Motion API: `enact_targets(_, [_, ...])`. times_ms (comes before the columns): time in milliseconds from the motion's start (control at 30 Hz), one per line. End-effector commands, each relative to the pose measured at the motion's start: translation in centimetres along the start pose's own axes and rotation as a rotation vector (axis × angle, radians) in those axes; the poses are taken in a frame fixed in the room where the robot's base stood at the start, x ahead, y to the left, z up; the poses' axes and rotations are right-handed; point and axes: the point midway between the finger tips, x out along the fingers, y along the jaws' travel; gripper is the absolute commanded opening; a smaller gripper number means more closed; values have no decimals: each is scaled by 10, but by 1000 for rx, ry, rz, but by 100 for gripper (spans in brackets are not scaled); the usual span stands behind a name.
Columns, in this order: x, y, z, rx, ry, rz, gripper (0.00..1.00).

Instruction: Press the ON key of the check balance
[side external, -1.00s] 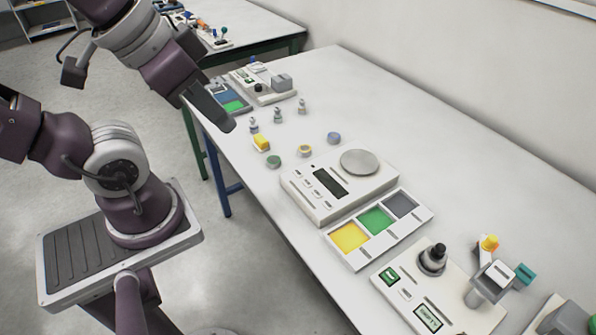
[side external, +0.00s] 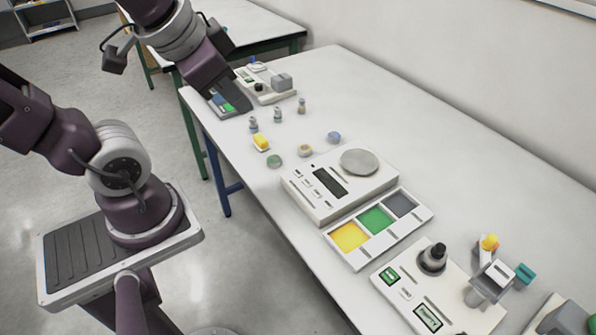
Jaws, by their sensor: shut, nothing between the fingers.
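A white balance (side external: 325,210) with a round grey pan (side external: 360,162) and a dark display (side external: 329,182) stands on the long table. A row of small keys (side external: 306,183) runs along its left front edge. Their labels are too small to read, so I cannot tell which is ON. My gripper (side external: 244,108) is shut and empty, pointing down at the far left end of the table. It is well apart from the balance and partly covers a small colour tray (side external: 219,100).
A three-colour tray (side external: 335,252) lies in front of the balance. A control panel with a black knob (side external: 433,257) is nearer the camera. The table's right back is clear.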

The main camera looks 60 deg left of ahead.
Motion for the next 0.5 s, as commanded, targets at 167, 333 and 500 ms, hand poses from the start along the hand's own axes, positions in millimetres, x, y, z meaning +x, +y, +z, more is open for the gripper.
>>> enact_targets(167, [61, -55, -37, 257, -14, -147, 0])
enact_targets(333, [136, -89, -56, 583, 12, -131, 0])
enact_targets(500, [207, -82, -50, 855, 168, 50, 0])
